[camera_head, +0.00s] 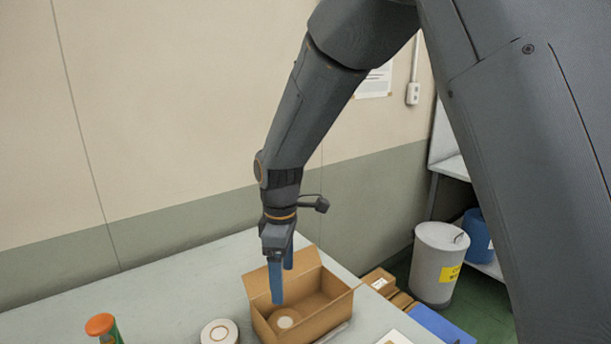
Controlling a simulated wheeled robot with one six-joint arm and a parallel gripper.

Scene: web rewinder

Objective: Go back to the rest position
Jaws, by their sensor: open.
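My gripper (281,276) hangs at the end of my dark grey arm, pointing down, with its two blue fingers apart. It is over an open cardboard box (326,318) on the pale table. The fingertips are near the box's left and back part; I cannot tell whether they are inside it or just above. Nothing shows between the fingers.
On the table (170,300), a white roll (219,332) lies left of the box, and a green container with an orange lid (101,325) stands further left. Right of the table are small cartons (380,281), a grey bin (438,262) and a blue drum (478,235). The wall is behind.

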